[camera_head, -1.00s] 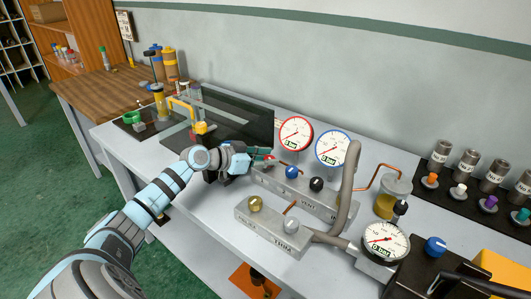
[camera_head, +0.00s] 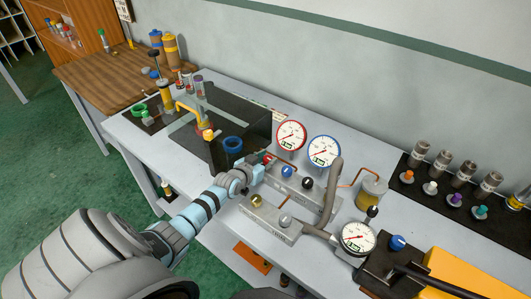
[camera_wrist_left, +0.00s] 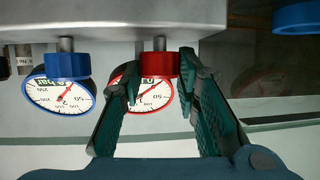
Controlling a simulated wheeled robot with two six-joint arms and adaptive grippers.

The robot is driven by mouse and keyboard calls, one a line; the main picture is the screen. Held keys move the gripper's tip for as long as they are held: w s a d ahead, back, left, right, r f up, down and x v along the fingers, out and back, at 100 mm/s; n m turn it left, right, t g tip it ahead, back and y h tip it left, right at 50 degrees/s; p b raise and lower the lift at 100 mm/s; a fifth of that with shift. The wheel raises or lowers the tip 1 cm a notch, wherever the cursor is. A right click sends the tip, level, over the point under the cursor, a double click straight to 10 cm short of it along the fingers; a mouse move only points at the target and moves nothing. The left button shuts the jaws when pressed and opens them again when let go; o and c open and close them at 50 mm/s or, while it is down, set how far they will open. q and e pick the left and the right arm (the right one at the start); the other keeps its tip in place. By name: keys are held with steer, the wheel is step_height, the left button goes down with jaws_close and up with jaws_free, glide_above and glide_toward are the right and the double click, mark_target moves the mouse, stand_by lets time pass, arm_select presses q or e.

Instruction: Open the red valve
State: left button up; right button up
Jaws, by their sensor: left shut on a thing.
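The red valve (camera_head: 267,159) is a small red knob on the left end of the rear grey manifold block (camera_head: 318,200). My left gripper (camera_head: 257,167) reaches it from the front left. In the left wrist view the red valve (camera_wrist_left: 160,64) sits between the two dark green fingers, which are shut on it. A blue knob (camera_wrist_left: 68,66) is beside it on the same block, and it also shows in the head view (camera_head: 287,171). The red-rimmed gauge (camera_head: 291,135) and blue-rimmed gauge (camera_head: 324,150) stand behind the block. My right gripper is not in view.
A black knob (camera_head: 307,183) is on the rear block. The front block (camera_head: 270,219) carries a gold knob (camera_head: 256,201) and a silver knob. A grey hose (camera_head: 332,188) rises at right.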

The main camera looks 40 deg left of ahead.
arm_select(q)
steer(key=o, duration=1.2)
steer(key=shift+c, duration=0.2)
steer(key=v, duration=1.2)
steer(key=shift+f, duration=0.15)
